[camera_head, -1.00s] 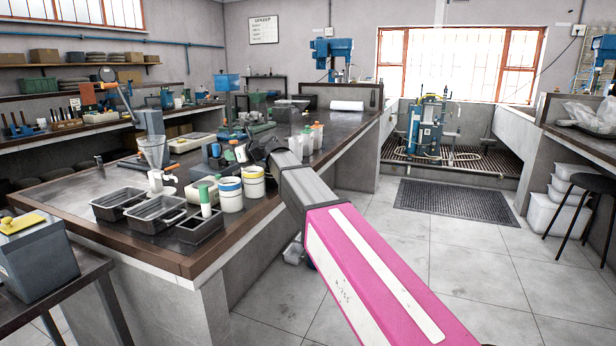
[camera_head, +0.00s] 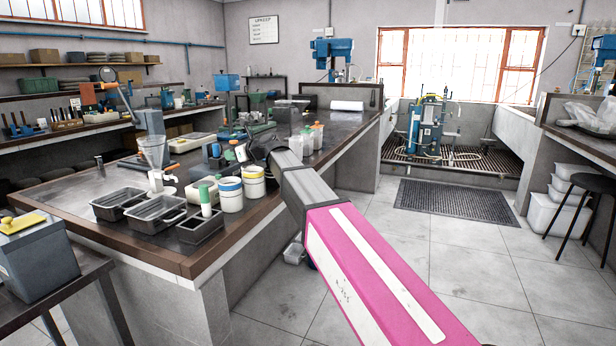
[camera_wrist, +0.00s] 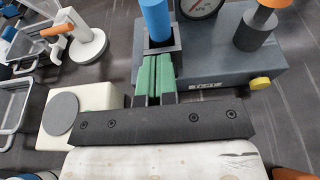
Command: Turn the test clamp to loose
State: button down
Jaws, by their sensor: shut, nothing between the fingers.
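My gripper's green-padded fingers (camera_wrist: 155,78) are shut and empty in the wrist view. Their tips are close to a dark square block with a blue upright cylinder (camera_wrist: 156,18); I cannot tell whether they touch it. Both belong to or stand at a grey-blue unit (camera_wrist: 225,72) with a small label, perhaps "TEST", a yellow knob (camera_wrist: 260,83) and a dark post with an orange cap (camera_wrist: 258,26). I cannot tell for sure which part is the test clamp, or its setting. In the head view my arm's dark end hides much of this spot on the bench.
White jars with blue and yellow bands (camera_head: 230,193), black trays (camera_head: 120,204) and a glass funnel stand (camera_head: 155,155) crowd the bench near my arm. A pressure gauge (camera_wrist: 198,6) sits behind the unit. A white block with a grey disc (camera_wrist: 61,113) is at left.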

jog(key=v, duration=0.5)
jog(key=shift+d+f, duration=0.3)
jog(key=shift+f, duration=0.05)
dwell(0.3)
